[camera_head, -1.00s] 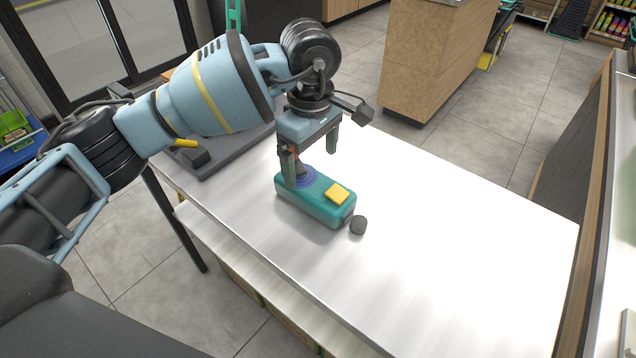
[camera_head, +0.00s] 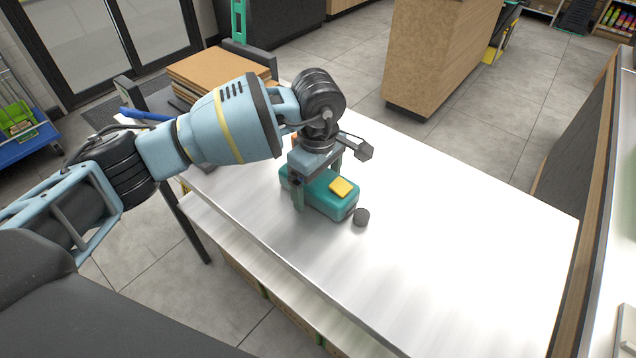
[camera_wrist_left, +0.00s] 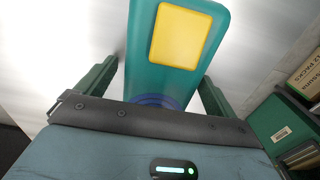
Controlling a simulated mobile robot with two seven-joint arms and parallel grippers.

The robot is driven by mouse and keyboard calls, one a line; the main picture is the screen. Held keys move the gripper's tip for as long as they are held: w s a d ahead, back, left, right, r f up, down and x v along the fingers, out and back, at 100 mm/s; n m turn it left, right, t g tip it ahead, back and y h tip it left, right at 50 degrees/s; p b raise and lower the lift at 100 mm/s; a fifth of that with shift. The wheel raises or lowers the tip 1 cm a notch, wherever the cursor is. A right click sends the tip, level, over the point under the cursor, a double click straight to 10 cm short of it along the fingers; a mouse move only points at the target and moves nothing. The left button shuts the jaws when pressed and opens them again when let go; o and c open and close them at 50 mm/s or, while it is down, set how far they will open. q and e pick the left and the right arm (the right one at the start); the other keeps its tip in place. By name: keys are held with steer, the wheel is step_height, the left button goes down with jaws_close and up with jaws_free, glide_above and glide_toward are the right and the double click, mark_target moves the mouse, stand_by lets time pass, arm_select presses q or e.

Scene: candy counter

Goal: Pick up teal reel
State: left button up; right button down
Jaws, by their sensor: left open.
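The teal reel (camera_head: 324,196) is a rounded teal block with a yellow square on top, lying on the white counter. My left gripper (camera_head: 317,184) is open and low over the reel's left end, one finger on each side. In the left wrist view the reel (camera_wrist_left: 188,83) runs up between the two open green fingers, with visible gaps beside it. Its blue ringed part is partly hidden by the gripper body. My right gripper is not in view.
A small dark grey knob (camera_head: 361,217) is at the reel's near right end; I cannot tell if it is attached. A stack of brown boards (camera_head: 215,70) stands at the counter's far left end. The white counter (camera_head: 460,240) is clear to the right.

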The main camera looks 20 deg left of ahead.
arm_select(q)
steer(key=shift+c, duration=0.3)
steer(key=c, duration=1.2)
steer(key=shift+r, duration=0.1)
steer(key=shift+c, duration=0.3)
steer(key=shift+r, duration=0.1)
steer(key=shift+r, duration=0.6)
steer(key=shift+s+r, duration=0.15)
steer(key=shift+r, duration=0.4)
steer(key=shift+s+r, duration=0.15)
steer(key=shift+r, duration=0.35)
steer(key=s+a+r+b, duration=0.1)
steer(key=s+a, duration=0.1)
steer(key=s, duration=1.3)
steer(key=shift+s+r, duration=0.15)
steer(key=shift+r, duration=0.05)
